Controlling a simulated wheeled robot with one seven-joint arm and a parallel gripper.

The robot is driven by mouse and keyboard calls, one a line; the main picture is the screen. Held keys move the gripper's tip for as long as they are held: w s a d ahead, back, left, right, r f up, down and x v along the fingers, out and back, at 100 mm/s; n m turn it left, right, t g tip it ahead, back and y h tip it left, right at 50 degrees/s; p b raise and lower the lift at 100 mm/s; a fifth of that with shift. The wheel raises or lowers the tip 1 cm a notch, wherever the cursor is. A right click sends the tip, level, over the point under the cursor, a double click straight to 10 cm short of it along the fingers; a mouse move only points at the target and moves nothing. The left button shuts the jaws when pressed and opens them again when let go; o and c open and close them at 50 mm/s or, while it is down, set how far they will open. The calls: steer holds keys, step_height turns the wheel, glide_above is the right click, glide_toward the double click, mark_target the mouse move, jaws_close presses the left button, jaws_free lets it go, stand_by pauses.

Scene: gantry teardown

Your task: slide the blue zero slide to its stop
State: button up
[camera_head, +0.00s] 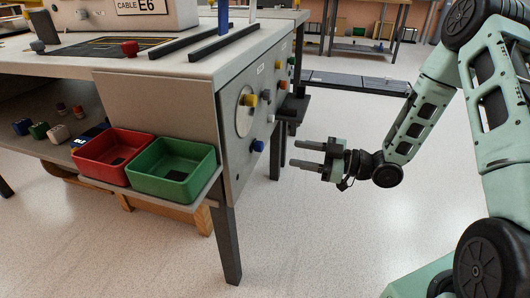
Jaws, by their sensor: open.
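My gripper (298,153) is open and empty, with its two fingers pointing left toward the bench's side panel. It hangs in free air to the right of the panel. A small blue knob (258,146) sticks out low on the side panel, left of my fingertips and apart from them. A blue upright piece (223,17) also stands on the bench top beside a dark rail. I cannot tell for sure which of the two blue parts is the zero slide, nor where its stop is.
The side panel also bears a yellow knob (250,100) on a round plate and several other coloured knobs. A black ledge (294,105) juts out beyond them. A red bin (116,157) and a green bin (172,168) sit on a lower shelf. The floor around my gripper is clear.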

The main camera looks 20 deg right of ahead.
mark_target(263, 147)
steer(key=b+x, duration=0.2)
steer(key=x, duration=0.8)
steer(key=shift+w+a+b, duration=0.1)
steer(key=shift+b, duration=0.25)
